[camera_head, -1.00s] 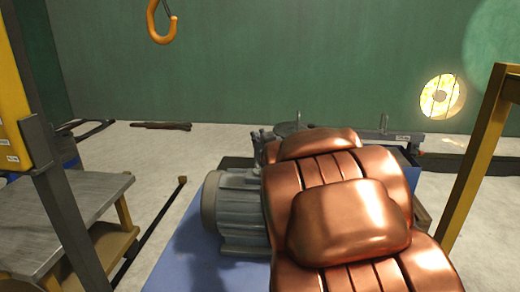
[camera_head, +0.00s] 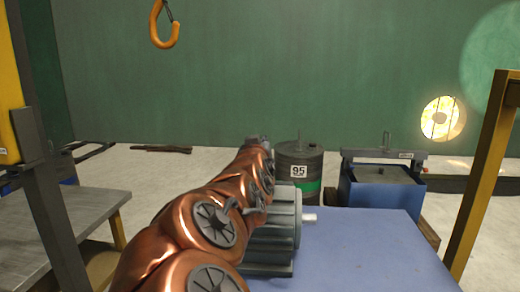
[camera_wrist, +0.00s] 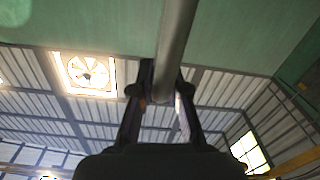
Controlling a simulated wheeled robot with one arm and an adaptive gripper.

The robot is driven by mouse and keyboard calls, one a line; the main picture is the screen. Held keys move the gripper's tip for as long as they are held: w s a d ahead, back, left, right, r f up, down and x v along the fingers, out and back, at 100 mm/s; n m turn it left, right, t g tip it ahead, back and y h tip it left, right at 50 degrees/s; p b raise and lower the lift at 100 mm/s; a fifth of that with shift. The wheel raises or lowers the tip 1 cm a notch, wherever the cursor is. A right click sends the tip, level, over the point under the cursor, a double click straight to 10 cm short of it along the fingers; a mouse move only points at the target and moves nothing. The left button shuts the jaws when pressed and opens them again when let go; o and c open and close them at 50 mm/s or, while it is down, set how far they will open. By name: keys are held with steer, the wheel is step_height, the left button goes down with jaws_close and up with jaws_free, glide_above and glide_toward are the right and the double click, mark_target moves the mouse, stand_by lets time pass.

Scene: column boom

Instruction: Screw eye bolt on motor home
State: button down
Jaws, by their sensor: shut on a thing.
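The grey motor (camera_head: 283,232) lies on a blue tabletop (camera_head: 350,240) in the head view, its shaft pointing right. My copper arm covers its left part, and no eye bolt can be made out on it. My gripper is at the arm's far end in the head view (camera_head: 258,141), above and behind the motor, too small there to read. In the wrist view my gripper (camera_wrist: 163,92) has its two dark fingers closed on a smooth grey rod (camera_wrist: 177,40). The rod runs up out of the frame, so I cannot tell whether it ends in an eye.
An orange hook (camera_head: 164,28) hangs at upper left. Behind the table stand a drum (camera_head: 300,160) marked 95 and a blue box (camera_head: 385,188) with a grey bar on top. A metal bench (camera_head: 90,215) is at left, a yellow post (camera_head: 487,175) at right. The tabletop's right side is clear.

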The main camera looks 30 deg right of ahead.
steer(key=shift+r, duration=0.2)
stand_by(0.3)
steer(key=c, duration=1.2)
jaws_free()
steer(key=shift+f, duration=0.1)
steer(key=shift+s+a, duration=0.1)
steer(key=shift+v, duration=3.65)
steer(key=shift+a, duration=0.1)
